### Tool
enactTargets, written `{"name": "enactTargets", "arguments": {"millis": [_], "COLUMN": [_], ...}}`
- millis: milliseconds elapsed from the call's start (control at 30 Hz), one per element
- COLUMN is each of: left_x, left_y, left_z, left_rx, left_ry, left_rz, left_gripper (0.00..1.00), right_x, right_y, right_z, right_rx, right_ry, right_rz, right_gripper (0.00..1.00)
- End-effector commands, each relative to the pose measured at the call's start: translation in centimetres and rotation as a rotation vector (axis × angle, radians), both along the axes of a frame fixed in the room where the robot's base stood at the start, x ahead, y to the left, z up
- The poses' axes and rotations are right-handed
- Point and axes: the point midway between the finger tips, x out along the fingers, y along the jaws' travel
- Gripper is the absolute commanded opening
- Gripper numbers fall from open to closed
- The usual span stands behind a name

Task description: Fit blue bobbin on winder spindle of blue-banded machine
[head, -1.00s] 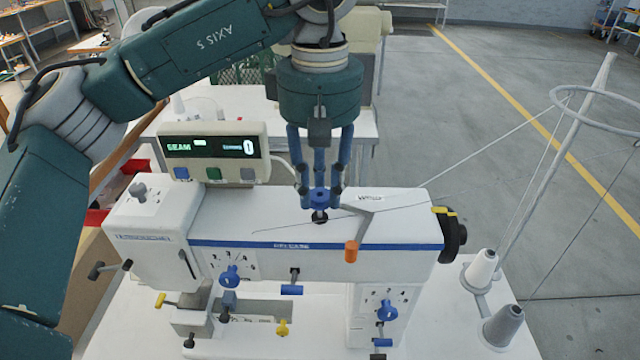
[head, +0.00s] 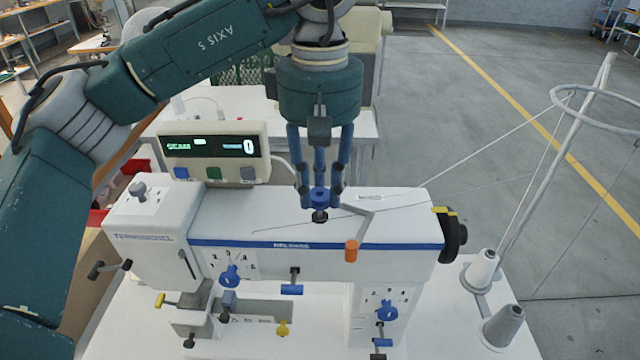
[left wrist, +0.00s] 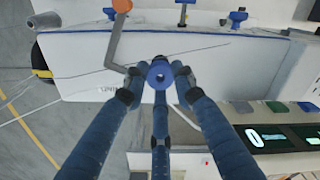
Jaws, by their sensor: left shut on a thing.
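The blue bobbin (head: 319,194) is held between the fingertips of my left gripper (head: 320,198), which points down over the top of the machine. It also shows in the left wrist view (left wrist: 160,74) as a blue disc with a centre hole, with the fingers (left wrist: 158,90) closed around it. The white sewing machine (head: 220,215) has a blue band (head: 400,246) along its front. A dark knob-like piece shows just below the bobbin; the winder spindle cannot be told apart there. Whether the bobbin touches anything below is unclear. My right gripper is not in view.
A bent grey lever with an orange end (head: 351,250) stands just right of the bobbin. A display box (head: 214,153) is behind the machine on the left. A black handwheel (head: 453,236) and thread cones (head: 503,326) are at right. A thread crosses the machine top.

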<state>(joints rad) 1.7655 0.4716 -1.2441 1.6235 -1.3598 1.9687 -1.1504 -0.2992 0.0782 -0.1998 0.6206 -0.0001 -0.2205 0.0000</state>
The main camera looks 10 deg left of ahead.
Motion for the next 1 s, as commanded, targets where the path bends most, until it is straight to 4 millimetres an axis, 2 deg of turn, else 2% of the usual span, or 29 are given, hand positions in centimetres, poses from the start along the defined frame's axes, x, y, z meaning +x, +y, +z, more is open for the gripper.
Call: {"name": "enactTargets", "arguments": {"millis": [1000], "left_x": [-0.01], "left_y": [-0.02], "left_z": [-0.67], "left_rx": [0.000], "left_ry": [0.000], "left_rz": [0.000], "left_gripper": [0.15], "right_x": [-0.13], "right_y": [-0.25], "right_z": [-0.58], "right_rx": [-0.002], "right_ry": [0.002], "right_rz": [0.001], "right_gripper": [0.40]}}
